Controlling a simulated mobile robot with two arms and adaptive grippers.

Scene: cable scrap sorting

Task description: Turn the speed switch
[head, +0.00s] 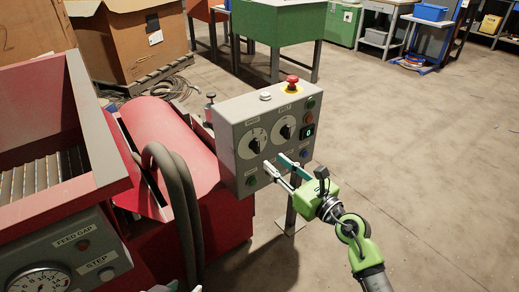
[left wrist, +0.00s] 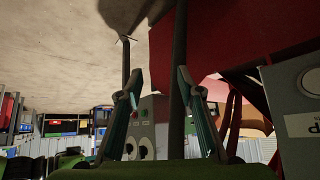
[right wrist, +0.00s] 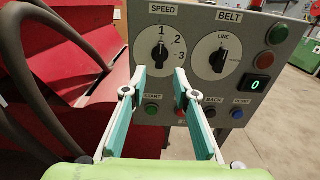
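The grey control box (head: 242,112) stands on a post. Its black SPEED switch (right wrist: 159,54) is on a white dial marked 1, 2, 3 and points roughly up, near 1. The SPEED switch also shows in the head view (head: 257,144). My right gripper (right wrist: 160,80) is open and empty, its fingertips just below the SPEED dial; contact cannot be told. It also shows in the head view (head: 275,165). My left gripper (left wrist: 160,74) is open and empty; only a sliver shows at the head view's bottom edge.
The BELT switch (right wrist: 218,59) sits right of SPEED, with push buttons and a lit "0" display (right wrist: 257,87) nearby. A red emergency button (head: 291,82) tops the box. Thick hoses (head: 178,195) and a red machine (head: 165,145) stand left. The floor at right is clear.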

